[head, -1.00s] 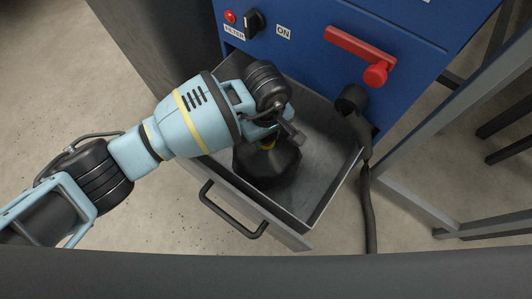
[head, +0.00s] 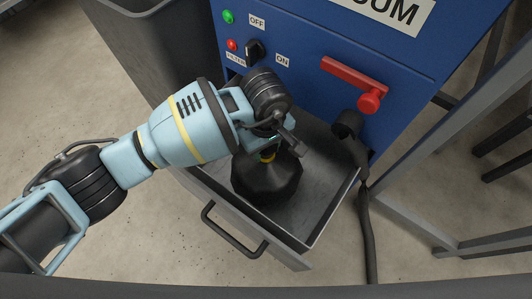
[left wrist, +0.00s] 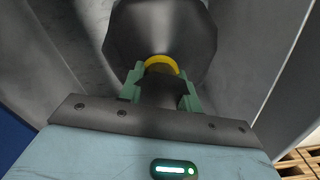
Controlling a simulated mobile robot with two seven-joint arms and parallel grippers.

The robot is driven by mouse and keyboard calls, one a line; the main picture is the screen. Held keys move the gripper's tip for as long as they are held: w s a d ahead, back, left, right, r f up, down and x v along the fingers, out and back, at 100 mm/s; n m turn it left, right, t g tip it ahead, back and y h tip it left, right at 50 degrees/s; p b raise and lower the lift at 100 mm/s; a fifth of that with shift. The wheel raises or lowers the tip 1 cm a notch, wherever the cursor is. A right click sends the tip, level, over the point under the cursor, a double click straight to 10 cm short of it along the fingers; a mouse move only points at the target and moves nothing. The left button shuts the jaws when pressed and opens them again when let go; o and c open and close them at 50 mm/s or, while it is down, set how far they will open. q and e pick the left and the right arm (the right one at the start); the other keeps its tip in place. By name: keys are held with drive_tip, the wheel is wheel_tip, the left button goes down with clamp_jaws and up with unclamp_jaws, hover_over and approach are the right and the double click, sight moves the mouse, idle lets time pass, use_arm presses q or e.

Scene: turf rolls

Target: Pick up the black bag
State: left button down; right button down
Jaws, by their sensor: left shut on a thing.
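The black bag (head: 268,178) is in the open grey drawer (head: 318,200) of the blue machine. A yellow band circles its neck. My left gripper (head: 268,150) reaches down from above and is shut on the bag's neck. In the left wrist view the green fingers (left wrist: 160,88) close on the dark neck beside the yellow band, and the bag's wide body (left wrist: 160,30) lies beyond them. I cannot tell whether the bag's bottom touches the drawer floor. My right gripper is not in view.
The blue machine (head: 310,75) stands behind the drawer, with a red handle (head: 355,82), a black knob and small lamps. A dark hose (head: 366,220) hangs right of the drawer. Grey metal frames stand at the right. A grey bin is at upper left. Slatted wood shows in the left wrist view (left wrist: 300,163).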

use_arm(q)
wheel_tip(320, 180, up, 13)
drive_tip(key=p, duration=0.4)
drive_tip(key=shift+r, duration=0.2)
